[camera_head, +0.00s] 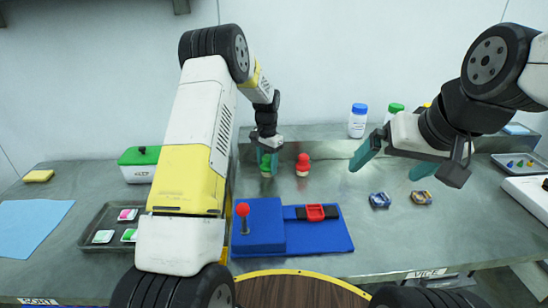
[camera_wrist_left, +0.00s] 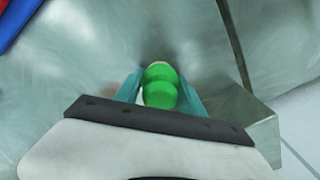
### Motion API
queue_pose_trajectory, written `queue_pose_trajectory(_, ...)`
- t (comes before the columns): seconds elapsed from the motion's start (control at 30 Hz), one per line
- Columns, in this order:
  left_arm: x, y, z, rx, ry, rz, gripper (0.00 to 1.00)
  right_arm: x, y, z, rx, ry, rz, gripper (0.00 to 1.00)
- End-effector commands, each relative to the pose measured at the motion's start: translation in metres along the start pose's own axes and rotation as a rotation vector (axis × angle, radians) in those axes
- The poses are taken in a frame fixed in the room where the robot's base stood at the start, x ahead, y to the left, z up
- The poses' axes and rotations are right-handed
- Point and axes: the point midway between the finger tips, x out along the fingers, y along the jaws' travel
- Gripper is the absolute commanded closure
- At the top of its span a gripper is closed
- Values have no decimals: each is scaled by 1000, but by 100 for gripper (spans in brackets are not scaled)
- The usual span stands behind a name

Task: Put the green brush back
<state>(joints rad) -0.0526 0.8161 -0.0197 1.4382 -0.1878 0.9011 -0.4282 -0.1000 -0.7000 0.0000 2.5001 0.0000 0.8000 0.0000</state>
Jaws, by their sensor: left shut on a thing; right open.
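The green brush (camera_head: 265,161) has a rounded green handle and stands near the back of the table, left of the red brush (camera_head: 303,165). My left gripper (camera_head: 269,163) reaches down from above and is shut on the green brush. The left wrist view shows the green handle (camera_wrist_left: 160,86) between the two teal fingers (camera_wrist_left: 160,92). The brush's lower end is hidden there, and I cannot tell whether it touches the table. My right gripper (camera_head: 394,163) is open and empty above the right part of the table.
A blue fixture (camera_head: 262,226) with a red-knobbed lever stands in front of the brushes. Two small packets (camera_head: 380,200) lie to its right. Bottles (camera_head: 358,121) stand on the back ledge. A dark tray (camera_head: 92,236) and a green-lidded box (camera_head: 138,164) are at left.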

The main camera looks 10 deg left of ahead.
Motion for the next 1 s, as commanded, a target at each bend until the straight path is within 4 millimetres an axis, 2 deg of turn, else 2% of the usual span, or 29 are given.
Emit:
queue_pose_trajectory(0.1,3,0,0,0,-1,0,91,0,0,0,0,0,0,1)
queue_pose_trajectory(0.13,3,0,0,0,0,0,52,0,0,0,0,0,0,1)
queue_pose_trajectory(0.23,3,0,0,0,0,0,32,0,0,0,0,0,0,1)
queue_pose_trajectory(0.53,2,0,0,0,0,0,32,0,0,0,0,0,0,1)
queue_pose_trajectory(0.67,-6,0,-1,0,3,-1,32,0,0,0,0,0,0,1)
queue_pose_trajectory(0.77,-22,0,-1,0,4,-2,32,0,0,0,0,0,0,1)
queue_pose_trajectory(1.0,-74,0,-2,1,5,-2,32,0,0,0,0,0,0,1)
